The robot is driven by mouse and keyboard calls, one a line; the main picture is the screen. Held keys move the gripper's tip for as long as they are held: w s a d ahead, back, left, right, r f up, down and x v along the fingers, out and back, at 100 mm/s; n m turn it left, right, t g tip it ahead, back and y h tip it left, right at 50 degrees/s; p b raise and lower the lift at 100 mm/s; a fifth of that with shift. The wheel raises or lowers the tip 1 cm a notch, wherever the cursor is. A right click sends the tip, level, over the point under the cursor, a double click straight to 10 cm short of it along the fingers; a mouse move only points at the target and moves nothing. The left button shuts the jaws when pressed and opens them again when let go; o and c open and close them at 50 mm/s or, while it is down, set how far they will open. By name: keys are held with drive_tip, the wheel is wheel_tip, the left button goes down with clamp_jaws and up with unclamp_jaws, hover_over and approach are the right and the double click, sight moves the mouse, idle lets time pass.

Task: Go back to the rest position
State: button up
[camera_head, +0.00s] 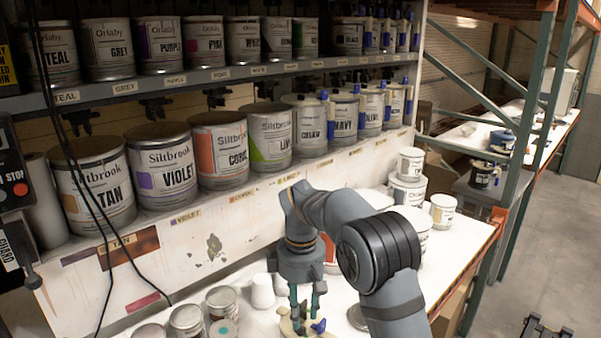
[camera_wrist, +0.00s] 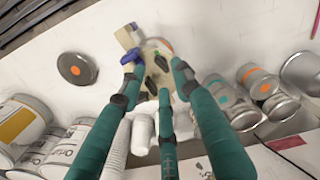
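My gripper (camera_head: 305,303) hangs over the white bench, pointing down. The wrist view shows its three teal fingers (camera_wrist: 157,80) spread apart, with no object clearly gripped between them. Just beyond the fingertips is a round beige piece (camera_wrist: 180,92) with small black parts and a blue-ended part (camera_wrist: 131,57). The beige piece also shows under my gripper in the head view (camera_head: 290,328). My fingers partly hide it, and I cannot tell whether they touch it.
Paint cans fill the rack's shelves, including a Violet can (camera_head: 163,172) behind my gripper. Small cans (camera_head: 221,301) and white cups (camera_head: 263,291) stand left of it. White tubs (camera_head: 408,190) stand to the right. A loose lid (camera_wrist: 75,68) lies on the bench, with bare surface around it.

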wheel_tip(320, 180, up, 8)
wheel_tip(320, 180, down, 12)
drive_tip(key=shift+s+r, duration=0.1)
drive_tip(key=shift+r, duration=0.1)
drive_tip(key=shift+f+n, duration=0.25)
drive_tip(key=shift+n, duration=0.05)
drive_tip(key=n+p, duration=0.1)
drive_tip(key=n, duration=0.3)
drive_tip(key=shift+a+n, duration=0.1)
drive_tip(key=shift+n, duration=1.3)
